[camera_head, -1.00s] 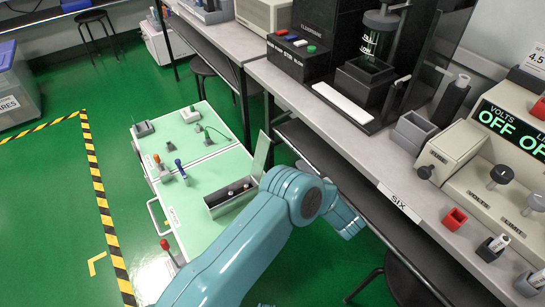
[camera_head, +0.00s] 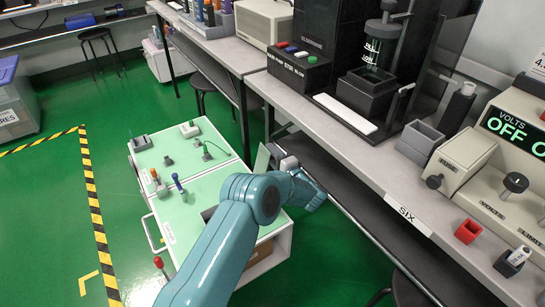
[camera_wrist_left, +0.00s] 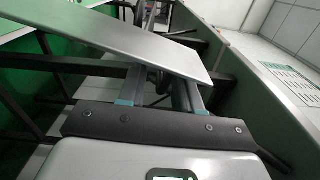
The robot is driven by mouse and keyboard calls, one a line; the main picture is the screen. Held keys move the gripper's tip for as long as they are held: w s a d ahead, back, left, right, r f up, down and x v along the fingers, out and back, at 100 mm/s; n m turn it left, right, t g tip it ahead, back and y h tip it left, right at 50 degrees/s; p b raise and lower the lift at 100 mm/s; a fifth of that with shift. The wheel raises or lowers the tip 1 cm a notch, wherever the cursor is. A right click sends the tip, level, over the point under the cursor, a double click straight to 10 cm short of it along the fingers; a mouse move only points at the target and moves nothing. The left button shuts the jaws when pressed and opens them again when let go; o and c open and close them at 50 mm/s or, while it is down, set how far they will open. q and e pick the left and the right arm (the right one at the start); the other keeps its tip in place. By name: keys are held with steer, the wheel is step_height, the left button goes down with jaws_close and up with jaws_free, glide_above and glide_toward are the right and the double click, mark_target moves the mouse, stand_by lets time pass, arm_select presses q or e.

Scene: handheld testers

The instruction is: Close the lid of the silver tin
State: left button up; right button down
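The silver tin (camera_head: 208,213) sits on the pale green top of the white cart, mostly hidden behind my left arm. Its lid (camera_head: 262,158) stands up, open, on the tin's right side. My left gripper (camera_head: 279,157) is just right of the lid, close to its outer face; I cannot tell whether it touches. In the left wrist view the lid (camera_wrist_left: 130,45) is a flat grey panel crossing in front of the fingers and hiding their ends. The fingers (camera_wrist_left: 163,92) are apart with a gap between them, holding nothing visible. My right gripper is not in view.
The cart top (camera_head: 190,190) also carries several small testers and coloured-handled tools. A long grey bench (camera_head: 345,160) with a shelf beneath runs close along the right of my left arm. Green floor (camera_head: 60,200) lies open left of the cart.

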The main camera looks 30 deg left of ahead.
arm_select(q)
jaws_close()
